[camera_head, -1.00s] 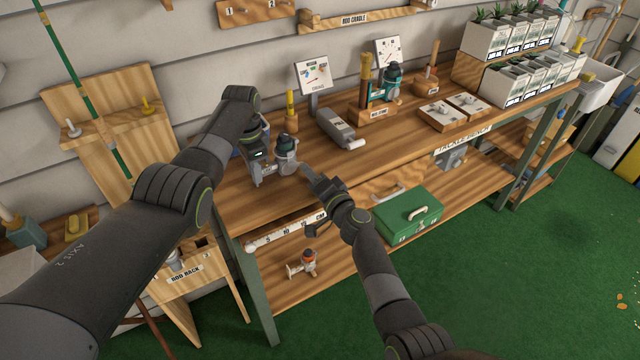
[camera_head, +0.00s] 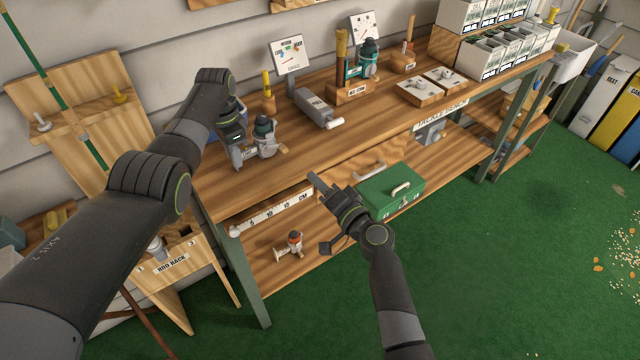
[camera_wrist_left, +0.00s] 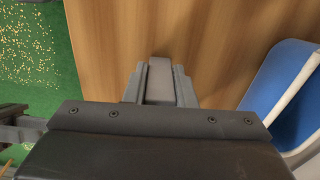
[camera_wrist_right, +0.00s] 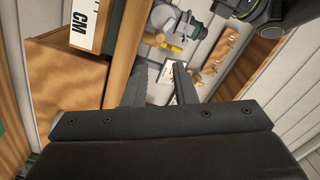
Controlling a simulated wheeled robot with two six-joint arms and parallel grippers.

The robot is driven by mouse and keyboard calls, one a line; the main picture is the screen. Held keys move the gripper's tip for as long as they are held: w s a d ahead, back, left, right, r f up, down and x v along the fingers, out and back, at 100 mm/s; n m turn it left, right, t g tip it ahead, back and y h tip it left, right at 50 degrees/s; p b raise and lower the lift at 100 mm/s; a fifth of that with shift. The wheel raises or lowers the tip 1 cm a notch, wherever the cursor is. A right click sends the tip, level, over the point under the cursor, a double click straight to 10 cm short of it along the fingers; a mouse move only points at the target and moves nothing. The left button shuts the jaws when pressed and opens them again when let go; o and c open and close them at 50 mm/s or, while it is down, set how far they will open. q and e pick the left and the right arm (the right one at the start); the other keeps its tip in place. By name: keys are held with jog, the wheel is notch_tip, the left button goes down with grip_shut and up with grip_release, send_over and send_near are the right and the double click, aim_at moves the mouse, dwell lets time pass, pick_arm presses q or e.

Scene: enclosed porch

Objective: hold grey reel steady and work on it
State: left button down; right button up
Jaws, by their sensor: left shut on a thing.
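The grey reel (camera_head: 264,130) with a dark teal top stands at the left end of the wooden workbench (camera_head: 240,190). Its crank with a tan knob points right, toward the front edge. My left gripper (camera_head: 238,160) is shut on a grey part of the reel; its fingers close around a grey block (camera_wrist_left: 159,80) in the left wrist view. My right gripper (camera_head: 317,183) is apart from the reel, to its lower right by the bench's front edge. Its fingers are spread and empty in the right wrist view (camera_wrist_right: 160,88), where the reel (camera_wrist_right: 195,28) shows beyond them.
A ruler strip (camera_head: 270,212) runs along the bench's front. A green box (camera_head: 390,190) and another small reel (camera_head: 291,243) sit on the lower shelf. A blue container (camera_wrist_left: 283,85) is near my left gripper.

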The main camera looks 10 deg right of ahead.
aim_at(286, 151)
jog(key=shift+o, duration=1.4)
jog(key=w+a+n, duration=0.2)
jog(key=w+n, duration=0.1)
jog(key=n, duration=0.1)
jog(key=w+a+n, duration=0.2)
jog(key=w+n, duration=0.2)
jog(key=w+a+n, duration=0.2)
jog(key=w+n, duration=0.1)
jog(key=shift+w+a+n, duration=0.2)
jog(key=shift+n, duration=0.2)
grip_shut()
